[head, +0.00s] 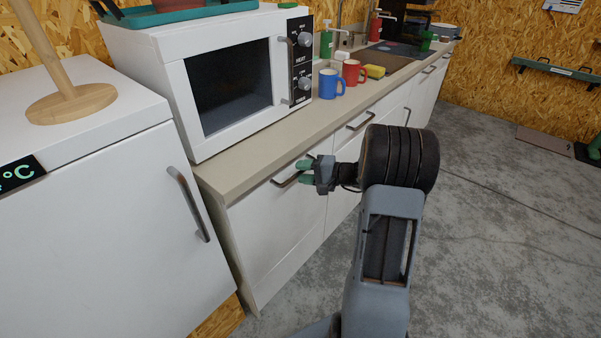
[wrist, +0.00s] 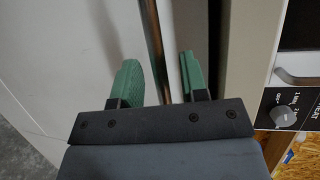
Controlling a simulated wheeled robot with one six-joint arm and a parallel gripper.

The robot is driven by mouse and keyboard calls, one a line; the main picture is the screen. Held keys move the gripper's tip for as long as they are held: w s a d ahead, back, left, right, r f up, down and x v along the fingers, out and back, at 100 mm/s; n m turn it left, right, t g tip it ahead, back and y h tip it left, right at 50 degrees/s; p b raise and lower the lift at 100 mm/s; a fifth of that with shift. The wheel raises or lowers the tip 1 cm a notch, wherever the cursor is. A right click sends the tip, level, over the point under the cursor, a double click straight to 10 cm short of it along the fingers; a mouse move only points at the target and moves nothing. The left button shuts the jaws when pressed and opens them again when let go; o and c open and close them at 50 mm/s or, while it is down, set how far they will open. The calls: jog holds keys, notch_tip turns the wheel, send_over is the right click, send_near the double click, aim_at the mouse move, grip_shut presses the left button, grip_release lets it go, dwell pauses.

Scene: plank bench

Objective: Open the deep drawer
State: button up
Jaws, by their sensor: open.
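The deep drawer appears to be the tall white front (head: 268,232) under the counter below the microwave. It looks flush with the cabinet, so shut. Its dark bar handle (head: 287,181) is near its top edge. In the wrist view the white front (wrist: 65,60) fills the left side, and the handle (wrist: 154,45) runs upright in the picture. My gripper (head: 304,170) is at the right end of the handle. In the wrist view my gripper (wrist: 158,64) is open, with green fingers on either side of the handle's line. I cannot tell whether they touch it.
A white microwave (head: 237,85) stands on the counter (head: 255,162). A white fridge-like cabinet (head: 100,235) with a handle stands at the left. Blue (head: 331,84) and red (head: 353,73) mugs are further back. The concrete floor (head: 490,230) at the right is clear.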

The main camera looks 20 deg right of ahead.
jog(key=shift+w+a+f, duration=0.15)
jog(key=shift+w+a, duration=0.25)
jog(key=shift+a, duration=0.05)
grip_shut()
dwell(0.4)
